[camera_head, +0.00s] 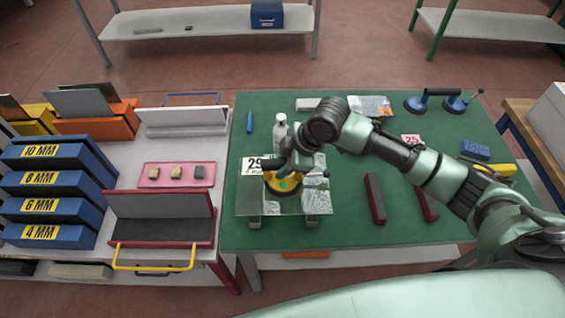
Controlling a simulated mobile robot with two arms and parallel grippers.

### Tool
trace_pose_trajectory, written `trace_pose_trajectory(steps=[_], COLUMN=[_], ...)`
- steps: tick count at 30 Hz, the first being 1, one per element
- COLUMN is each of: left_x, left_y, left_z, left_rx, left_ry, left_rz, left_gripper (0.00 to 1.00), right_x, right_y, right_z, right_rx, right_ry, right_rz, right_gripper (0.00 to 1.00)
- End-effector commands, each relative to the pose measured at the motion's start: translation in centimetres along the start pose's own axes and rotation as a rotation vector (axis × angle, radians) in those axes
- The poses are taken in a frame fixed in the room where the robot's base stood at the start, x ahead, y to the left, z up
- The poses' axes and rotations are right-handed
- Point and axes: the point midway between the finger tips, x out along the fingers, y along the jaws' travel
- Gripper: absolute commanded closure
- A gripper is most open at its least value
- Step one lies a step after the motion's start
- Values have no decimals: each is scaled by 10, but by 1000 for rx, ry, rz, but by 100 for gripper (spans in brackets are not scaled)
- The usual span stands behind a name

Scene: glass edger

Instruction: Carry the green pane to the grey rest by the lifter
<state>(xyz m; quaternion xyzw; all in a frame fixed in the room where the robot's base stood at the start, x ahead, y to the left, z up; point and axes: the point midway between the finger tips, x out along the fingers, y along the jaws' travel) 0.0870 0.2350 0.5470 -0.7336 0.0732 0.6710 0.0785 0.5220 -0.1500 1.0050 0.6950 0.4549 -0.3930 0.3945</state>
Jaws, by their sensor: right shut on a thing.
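A clear, faintly green pane (250,205) lies flat near the front left of the green table. Small grey blocks (312,221) show under its front edge. My right gripper (288,170) reaches in from the right over the pane. It is shut on a yellow round holder (272,184) with a green spot, which sits at the pane; the wrist hides part of it. A blue two-cup lifter (440,101) stands at the table's back right. I cannot tell which grey piece is the rest by the lifter. My left gripper is out of view.
Dark red-edged bars (375,198) lie to the right. Blue racks (50,207) and a red-edged tray (160,228) stand on the left table.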

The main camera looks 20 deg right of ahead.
Motion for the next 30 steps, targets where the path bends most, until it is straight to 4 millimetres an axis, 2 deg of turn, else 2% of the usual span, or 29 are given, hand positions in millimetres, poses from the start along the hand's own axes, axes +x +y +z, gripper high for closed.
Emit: trace_pose_trajectory(steps=[2,4,21,30], left_x=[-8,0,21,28], left_y=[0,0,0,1], left_z=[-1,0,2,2], left_rx=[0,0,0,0], left_ry=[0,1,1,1], left_rz=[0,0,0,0], left_gripper=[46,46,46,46], right_x=[-5,5,47,61], right_y=[3,1,-8,-11], right_z=[-3,1,18,24], right_rx=[0,-1,0,-1], right_ry=[6,7,8,8], right_rz=[6,6,6,6], right_gripper=[100,100,100,100])
